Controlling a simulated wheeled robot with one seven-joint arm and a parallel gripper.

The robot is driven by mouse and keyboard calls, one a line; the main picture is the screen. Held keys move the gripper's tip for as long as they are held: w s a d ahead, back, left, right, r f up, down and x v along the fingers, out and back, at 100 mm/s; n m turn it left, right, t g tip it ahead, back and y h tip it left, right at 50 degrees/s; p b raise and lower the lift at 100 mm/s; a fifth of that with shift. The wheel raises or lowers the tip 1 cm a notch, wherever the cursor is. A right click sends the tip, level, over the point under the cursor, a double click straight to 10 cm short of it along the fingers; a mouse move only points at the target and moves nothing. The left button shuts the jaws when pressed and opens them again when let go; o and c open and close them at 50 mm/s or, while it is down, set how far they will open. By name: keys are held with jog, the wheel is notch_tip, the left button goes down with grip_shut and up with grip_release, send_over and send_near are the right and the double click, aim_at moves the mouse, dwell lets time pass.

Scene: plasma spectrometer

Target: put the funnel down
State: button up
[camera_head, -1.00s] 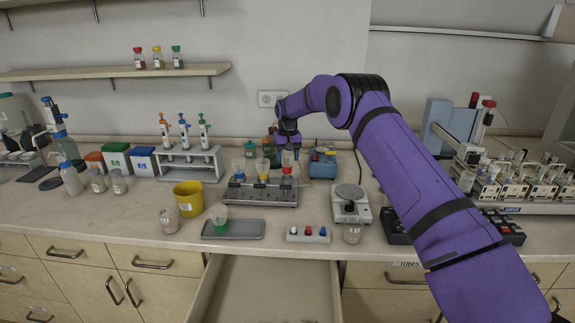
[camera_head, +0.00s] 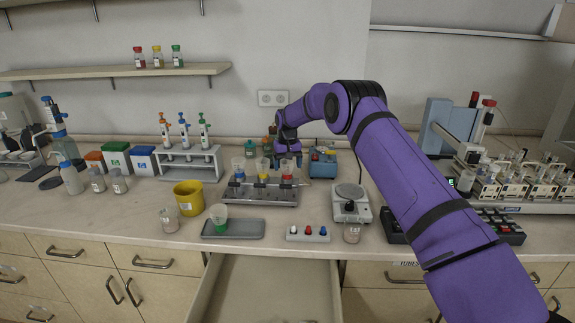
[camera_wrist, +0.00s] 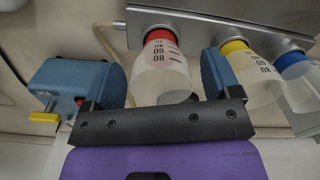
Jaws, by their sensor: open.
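A clear graduated funnel with a red band (camera_head: 286,172) stands in the right place of the grey metal rack (camera_head: 262,197). It also shows in the wrist view (camera_wrist: 163,75). My gripper (camera_head: 287,156) is at this funnel, behind it in the head view. In the wrist view its blue-padded fingers (camera_wrist: 160,80) stand wide apart, one on each side of the clear body, with visible gaps. Funnels with yellow (camera_head: 262,176) and blue (camera_head: 239,174) bands stand left of it in the rack. A green-banded funnel (camera_head: 219,214) stands on the grey tray (camera_head: 246,230).
A blue box (camera_head: 322,163) stands close to the right of my gripper. A hotplate-like device (camera_head: 351,203) is to the rack's right, and a yellow bin (camera_head: 188,197) to its left. Below the worktop, a drawer (camera_head: 270,285) is open.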

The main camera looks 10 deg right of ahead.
notch_tip(320, 180, up, 12)
jog(key=shift+r, duration=0.25)
dwell(0.3)
jog(key=s+d+r+t, duration=0.1)
jog(key=s+r, duration=0.4)
jog(key=r, duration=0.3)
jog(key=s+d+r, duration=0.1)
jog(key=s+r, duration=0.5)
jog(key=r, duration=0.2)
jog(key=s+d+r+t, duration=0.1)
jog(key=s+r, duration=0.4)
jog(key=s, duration=0.3)
jog(key=s+d+r+t, duration=0.1)
jog(key=s+r, duration=0.4)
jog(key=s, duration=0.3)
jog(key=s+d+t, duration=0.1)
jog(key=s+d, duration=0.1)
jog(key=s, duration=1.7)
jog(key=s+f, duration=0.3)
jog(key=s, duration=0.5)
jog(key=s+f+t, duration=0.1)
jog(key=s+f, duration=0.3)
jog(key=s, duration=0.4)
jog(key=shift+d, duration=0.45)
jog(key=shift+w, duration=0.1)
